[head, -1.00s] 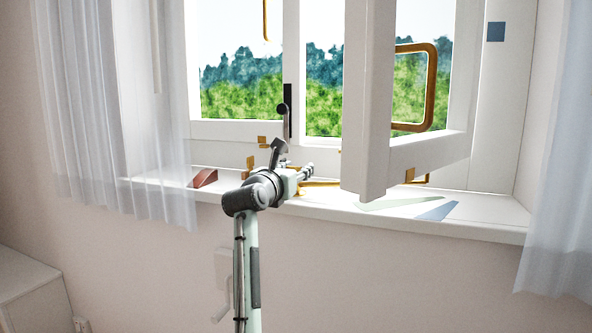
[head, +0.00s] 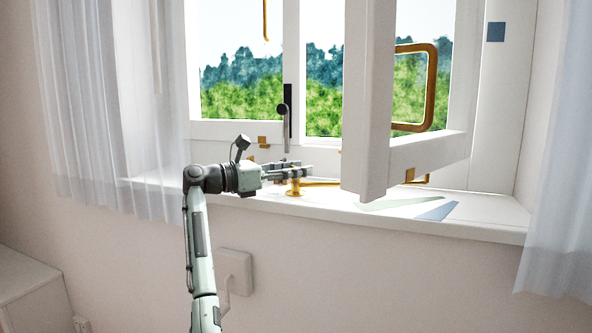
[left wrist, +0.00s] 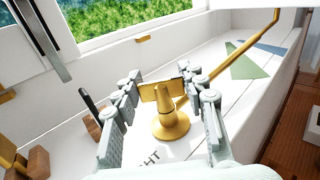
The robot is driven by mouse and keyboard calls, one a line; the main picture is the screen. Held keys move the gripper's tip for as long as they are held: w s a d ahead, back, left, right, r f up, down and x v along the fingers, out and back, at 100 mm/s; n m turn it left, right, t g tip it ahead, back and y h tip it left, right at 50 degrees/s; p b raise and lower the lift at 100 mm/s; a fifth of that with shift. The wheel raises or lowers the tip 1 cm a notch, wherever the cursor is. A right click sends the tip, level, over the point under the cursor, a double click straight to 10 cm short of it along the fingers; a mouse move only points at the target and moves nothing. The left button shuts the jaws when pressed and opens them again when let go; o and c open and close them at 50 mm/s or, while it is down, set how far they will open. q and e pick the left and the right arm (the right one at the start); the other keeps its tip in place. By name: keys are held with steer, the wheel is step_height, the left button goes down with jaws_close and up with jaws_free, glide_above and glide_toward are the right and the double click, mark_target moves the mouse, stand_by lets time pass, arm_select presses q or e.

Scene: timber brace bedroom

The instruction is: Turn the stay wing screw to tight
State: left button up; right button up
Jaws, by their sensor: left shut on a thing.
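The brass stay wing screw (left wrist: 160,92) stands upright on a round brass post on the white sill, with its flat wing at the top. In the head view the brass post (head: 295,189) shows under my fingers, and the wing is mostly hidden. My left gripper (head: 305,171) reaches in from the left, level above the sill. In the left wrist view its two fingers (left wrist: 160,88) stand on either side of the wing screw and are shut on it. Dark letters ending in "HT" (left wrist: 170,155) are on the sill before the post. My right gripper is not in view.
A brass stay bar (left wrist: 247,47) runs from the post toward the open white casement (head: 375,110), close right of my gripper. Green (head: 400,203) and blue (head: 437,211) patches lie on the sill. Brown blocks (left wrist: 93,126) stand left. Curtains hang at both sides.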

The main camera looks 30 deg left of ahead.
arm_select(q)
steer(key=shift+f+m+g+h, duration=0.1)
steer(key=shift+m+g+h, duration=0.9)
steer(key=shift+h, duration=0.5)
steer(key=shift+m, duration=0.3)
steer(key=o, duration=1.2)
steer(key=v, duration=1.2)
steer(key=shift+w+a, duration=0.1)
steer(key=shift+w, duration=0.05)
steer(key=shift+c, duration=0.4)
